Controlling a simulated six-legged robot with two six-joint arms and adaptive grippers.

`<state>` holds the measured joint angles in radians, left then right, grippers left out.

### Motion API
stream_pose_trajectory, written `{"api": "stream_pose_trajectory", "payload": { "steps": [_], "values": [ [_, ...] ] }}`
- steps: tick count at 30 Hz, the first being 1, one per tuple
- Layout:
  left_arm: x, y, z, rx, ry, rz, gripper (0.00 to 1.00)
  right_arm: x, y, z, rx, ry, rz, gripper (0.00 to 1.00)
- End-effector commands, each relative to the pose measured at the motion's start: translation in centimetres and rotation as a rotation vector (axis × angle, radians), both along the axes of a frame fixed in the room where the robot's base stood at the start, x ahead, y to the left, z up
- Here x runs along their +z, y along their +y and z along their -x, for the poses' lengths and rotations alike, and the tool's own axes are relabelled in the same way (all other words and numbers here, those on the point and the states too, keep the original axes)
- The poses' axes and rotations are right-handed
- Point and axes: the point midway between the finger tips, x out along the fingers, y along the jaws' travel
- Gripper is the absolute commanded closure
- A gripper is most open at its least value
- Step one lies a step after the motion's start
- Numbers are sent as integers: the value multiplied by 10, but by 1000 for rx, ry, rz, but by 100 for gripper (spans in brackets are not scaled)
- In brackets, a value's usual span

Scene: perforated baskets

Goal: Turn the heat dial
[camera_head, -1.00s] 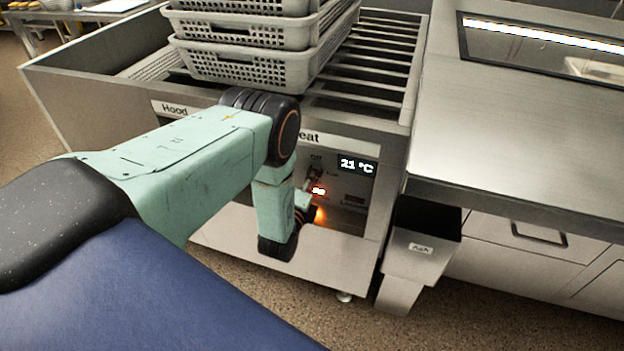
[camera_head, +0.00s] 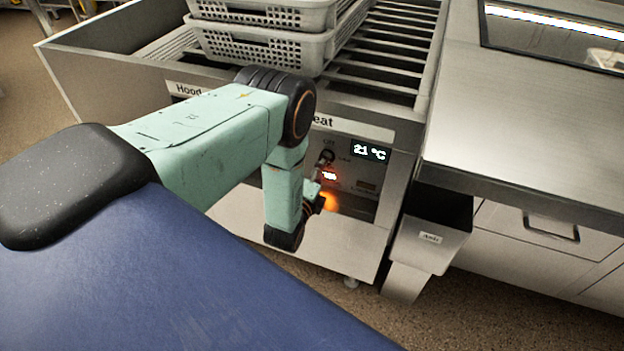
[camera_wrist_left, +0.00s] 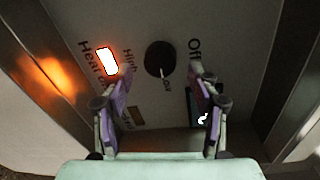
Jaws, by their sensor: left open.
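The heat dial (camera_wrist_left: 159,59) is a round black knob with a pale pointer mark, on the grey heat panel (camera_head: 372,204). My left gripper (camera_wrist_left: 159,88) is open, one finger on each side of the dial in that view, with nothing between the fingertips. The fingers appear short of the dial; contact does not show. My right gripper is not in view.
A lit orange-white indicator (camera_wrist_left: 107,61) sits beside the dial, and a display (camera_head: 370,151) reads 21 °C. White perforated baskets (camera_head: 262,45) are stacked on the unit's rails. A steel counter (camera_head: 520,120) and a small bin (camera_head: 430,235) stand to the right.

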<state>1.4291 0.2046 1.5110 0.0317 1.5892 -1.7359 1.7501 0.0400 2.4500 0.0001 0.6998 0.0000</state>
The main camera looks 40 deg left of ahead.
Motion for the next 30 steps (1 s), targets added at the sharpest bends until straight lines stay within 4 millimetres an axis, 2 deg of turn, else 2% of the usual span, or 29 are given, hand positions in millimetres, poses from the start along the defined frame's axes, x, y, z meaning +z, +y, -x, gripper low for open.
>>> {"api": "stream_pose_trajectory", "payload": {
  "steps": [9,15,20,30],
  "values": [
    [3,-15,63,0,4,1,40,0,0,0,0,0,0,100],
    [5,-21,89,0,1,0,40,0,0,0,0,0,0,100],
    [6,-23,96,0,0,0,40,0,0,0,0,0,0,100],
    [6,-23,96,0,-1,0,40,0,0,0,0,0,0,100]
  ]
}}
